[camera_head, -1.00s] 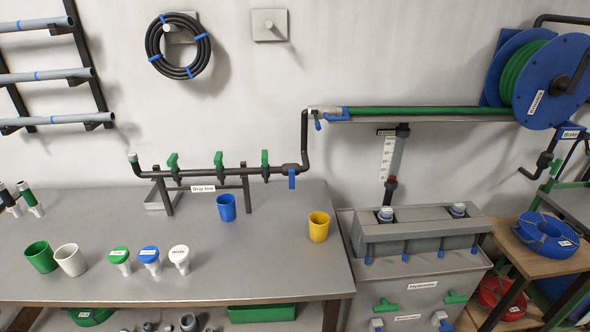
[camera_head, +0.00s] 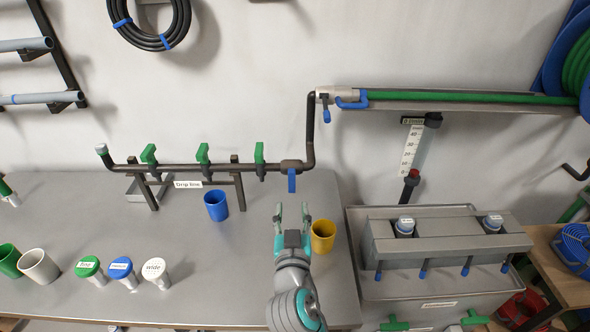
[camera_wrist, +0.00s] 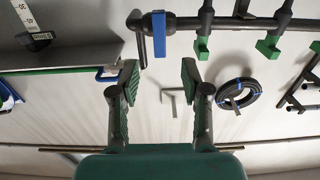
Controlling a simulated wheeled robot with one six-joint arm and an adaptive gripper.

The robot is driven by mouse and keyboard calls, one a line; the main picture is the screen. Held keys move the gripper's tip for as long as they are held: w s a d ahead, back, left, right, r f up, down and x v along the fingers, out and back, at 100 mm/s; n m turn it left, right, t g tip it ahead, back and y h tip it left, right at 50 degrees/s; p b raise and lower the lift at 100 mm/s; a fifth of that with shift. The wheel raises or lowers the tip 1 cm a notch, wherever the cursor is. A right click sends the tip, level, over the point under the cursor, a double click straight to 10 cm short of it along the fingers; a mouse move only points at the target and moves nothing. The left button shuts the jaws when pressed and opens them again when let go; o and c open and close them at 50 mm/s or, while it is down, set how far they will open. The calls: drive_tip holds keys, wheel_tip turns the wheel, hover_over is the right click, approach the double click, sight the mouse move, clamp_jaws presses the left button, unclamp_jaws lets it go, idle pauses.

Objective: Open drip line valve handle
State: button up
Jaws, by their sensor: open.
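The drip line pipe (camera_head: 225,168) runs across low supports on the bench, labelled "Drip line". A blue valve handle (camera_head: 292,181) hangs down at its right end. Upright green handles stand along it, at left (camera_head: 149,153), middle (camera_head: 203,153) and right (camera_head: 259,152). My gripper (camera_head: 292,210) is open and empty, just in front of and below the blue handle, apart from it. In the wrist view, which looks upside down, the blue handle (camera_wrist: 159,35) shows beyond my open fingers (camera_wrist: 158,80), roughly between them and toward the picture top. Two green handles show to its right.
A blue cup (camera_head: 216,206) stands left of my gripper and a yellow cup (camera_head: 323,237) close to its right. Labelled green, blue and white pieces stand at the front left. The hose trough (camera_head: 440,100) is up at the right.

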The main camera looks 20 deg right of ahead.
sight(292, 182)
drive_tip(key=x, duration=1.1)
drive_tip(key=shift+w+r, duration=0.1)
clamp_jaws()
